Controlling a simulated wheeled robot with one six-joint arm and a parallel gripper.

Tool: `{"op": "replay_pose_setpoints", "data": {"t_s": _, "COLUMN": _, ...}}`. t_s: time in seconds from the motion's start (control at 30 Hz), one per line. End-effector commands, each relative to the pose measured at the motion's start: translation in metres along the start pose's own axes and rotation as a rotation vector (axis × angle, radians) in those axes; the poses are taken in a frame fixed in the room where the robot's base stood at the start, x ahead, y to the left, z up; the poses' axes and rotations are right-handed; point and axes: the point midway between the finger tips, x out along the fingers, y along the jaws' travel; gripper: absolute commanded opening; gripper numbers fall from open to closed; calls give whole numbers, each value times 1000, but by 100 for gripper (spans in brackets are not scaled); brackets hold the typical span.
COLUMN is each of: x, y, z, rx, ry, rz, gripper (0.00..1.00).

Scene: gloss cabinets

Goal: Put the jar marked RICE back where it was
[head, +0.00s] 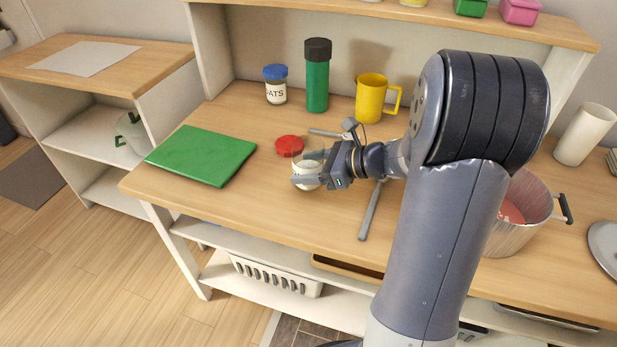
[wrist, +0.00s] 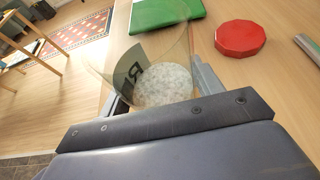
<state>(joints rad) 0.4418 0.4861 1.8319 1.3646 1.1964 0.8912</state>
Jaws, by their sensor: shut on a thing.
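My gripper (head: 307,170) is shut on a clear glass jar (head: 306,180) over the wooden counter. The jar also shows in the wrist view (wrist: 165,84), between the two fingers, with white grains in it. Its label is partly visible and starts with "R"; the rest is hidden. The jar's top is open. A red lid (head: 289,145) lies on the counter just behind the jar, apart from it; it also shows in the wrist view (wrist: 240,38). I cannot tell whether the jar's base touches the counter.
An oats jar with blue lid (head: 276,90), a green bottle (head: 317,80) and a yellow mug (head: 371,98) stand at the back. A green mat (head: 202,155) lies left. A grey bar (head: 371,212) lies in front; a pot (head: 519,220) stands right.

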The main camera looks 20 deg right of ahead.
Motion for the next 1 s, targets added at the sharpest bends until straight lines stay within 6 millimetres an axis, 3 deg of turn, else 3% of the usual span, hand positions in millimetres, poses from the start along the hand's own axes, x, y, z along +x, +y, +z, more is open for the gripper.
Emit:
{"op": "replay_pose_setpoints", "data": {"t_s": 0.17, "x": 10, "y": 0, "z": -24, "rx": 3, "ry": 1, "rz": 1, "gripper": 29}}
{"op": "replay_pose_setpoints", "data": {"t_s": 0.53, "x": 12, "y": 0, "z": -28, "rx": 1, "ry": 0, "rz": 0, "gripper": 29}}
{"op": "replay_pose_setpoints", "data": {"t_s": 0.57, "x": 12, "y": 0, "z": -28, "rx": 2, "ry": 1, "rz": 1, "gripper": 64}}
{"op": "replay_pose_setpoints", "data": {"t_s": 0.8, "x": 11, "y": 0, "z": -27, "rx": 1, "ry": 1, "rz": 1, "gripper": 83}}
{"op": "replay_pose_setpoints", "data": {"t_s": 1.0, "x": 11, "y": 0, "z": -27, "rx": 1, "ry": 1, "rz": 1, "gripper": 84}}
